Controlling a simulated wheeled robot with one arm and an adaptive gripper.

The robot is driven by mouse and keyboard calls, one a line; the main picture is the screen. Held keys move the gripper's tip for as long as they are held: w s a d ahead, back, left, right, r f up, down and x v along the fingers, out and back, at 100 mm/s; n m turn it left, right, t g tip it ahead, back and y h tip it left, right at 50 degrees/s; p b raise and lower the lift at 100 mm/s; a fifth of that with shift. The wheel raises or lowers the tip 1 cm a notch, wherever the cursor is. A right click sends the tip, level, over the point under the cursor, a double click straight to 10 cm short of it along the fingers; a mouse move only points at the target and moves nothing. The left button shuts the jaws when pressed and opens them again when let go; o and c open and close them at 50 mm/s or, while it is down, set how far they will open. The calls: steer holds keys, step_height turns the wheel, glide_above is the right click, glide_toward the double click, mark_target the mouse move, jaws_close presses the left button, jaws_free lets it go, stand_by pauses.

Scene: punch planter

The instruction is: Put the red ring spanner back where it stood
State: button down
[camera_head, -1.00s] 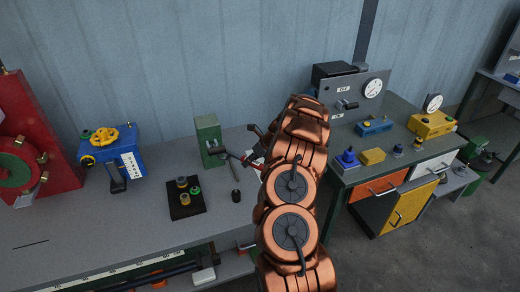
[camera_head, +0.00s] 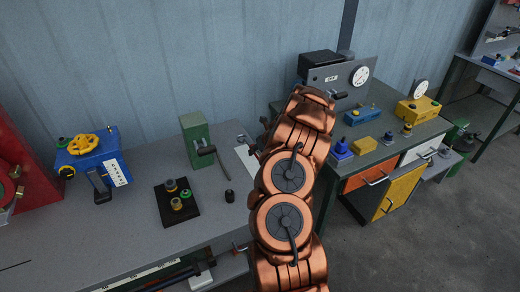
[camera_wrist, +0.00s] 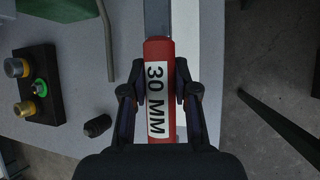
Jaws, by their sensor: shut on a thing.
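The red ring spanner (camera_wrist: 158,52) shows in the wrist view as a red handle with a white "30 MM" label and a grey shank running up out of the picture. Its ring end is not in view. My gripper (camera_wrist: 158,95) is shut on the red handle, one finger on each side. The handle is above the edge of the grey bench (camera_head: 130,228), with floor to the right in the wrist view. In the head view my copper arm hides the gripper and spanner.
A green block with a lever (camera_head: 196,140), a small black knob (camera_head: 229,196) and a black plate with several knobs (camera_head: 165,212) stand on the bench. A blue box with a yellow handwheel (camera_head: 92,160) is left. A second bench (camera_head: 365,170) stands right, across a floor gap.

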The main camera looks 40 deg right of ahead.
steer(key=shift+f+b, duration=2.75)
steer(key=shift+f, duration=0.4)
steer(key=c, duration=0.8)
jaws_free()
steer(key=shift+s+r, duration=0.3)
steer(key=shift+r, duration=0.25)
steer(key=v, duration=1)
steer(key=shift+s+r, duration=0.25)
steer(key=shift+a, duration=0.1)
